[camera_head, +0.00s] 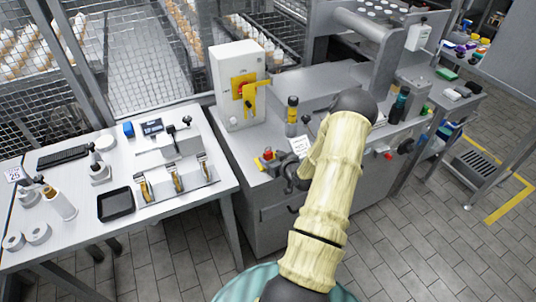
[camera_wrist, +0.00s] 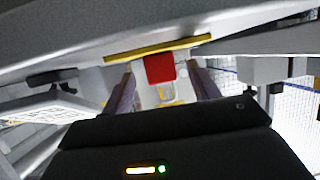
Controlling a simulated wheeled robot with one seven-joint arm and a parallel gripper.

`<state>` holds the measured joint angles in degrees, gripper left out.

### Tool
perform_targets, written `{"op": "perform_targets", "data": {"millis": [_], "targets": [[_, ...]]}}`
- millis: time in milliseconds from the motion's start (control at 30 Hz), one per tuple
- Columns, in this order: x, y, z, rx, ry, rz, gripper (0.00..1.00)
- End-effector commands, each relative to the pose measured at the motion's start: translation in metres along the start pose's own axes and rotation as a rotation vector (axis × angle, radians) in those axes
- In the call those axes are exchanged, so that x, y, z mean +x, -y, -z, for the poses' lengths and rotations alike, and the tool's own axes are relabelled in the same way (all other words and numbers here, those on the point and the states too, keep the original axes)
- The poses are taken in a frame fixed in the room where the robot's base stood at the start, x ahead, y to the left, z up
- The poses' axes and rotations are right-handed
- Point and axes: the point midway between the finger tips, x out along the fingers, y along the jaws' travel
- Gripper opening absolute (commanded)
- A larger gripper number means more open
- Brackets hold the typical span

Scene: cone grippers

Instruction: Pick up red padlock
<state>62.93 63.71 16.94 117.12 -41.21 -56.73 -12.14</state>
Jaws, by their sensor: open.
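The red padlock (camera_head: 268,153) is a small red block at the front left of the grey metal machine counter, partly covered by my gripper. In the wrist view the red padlock (camera_wrist: 160,68) shows as a red block between and just beyond the fingertips. My gripper (camera_wrist: 163,88) is open, with one finger on each side of the red block and a visible gap to each. No firm contact shows. In the head view my dark gripper (camera_head: 284,172) is low over the counter, right beside the padlock, and its fingertips are hard to make out.
A yellow strip (camera_wrist: 158,48) crosses behind the red block. A dark bottle with a yellow band (camera_head: 292,115) and a white card (camera_head: 299,146) are close to my arm. A white table (camera_head: 80,215) is at left.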

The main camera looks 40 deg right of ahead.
Motion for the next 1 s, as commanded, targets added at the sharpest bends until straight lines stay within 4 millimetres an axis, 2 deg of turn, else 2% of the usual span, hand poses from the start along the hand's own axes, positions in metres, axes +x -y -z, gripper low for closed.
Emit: {"op": "perform_targets", "data": {"millis": [100, 200, 733, 767, 1000], "targets": [[0.017, 0.002, 0.001, 0.000, -0.002, 0.001, 0.60], [0.025, 0.001, 0.000, 0.000, -0.001, 0.001, 0.60], [0.026, 0.001, 0.000, 0.000, -0.001, 0.000, 0.60], [0.026, 0.001, 0.000, 0.000, -0.001, 0.000, 0.58], [0.026, 0.001, 0.000, 0.000, -0.001, 0.000, 0.11]]}}
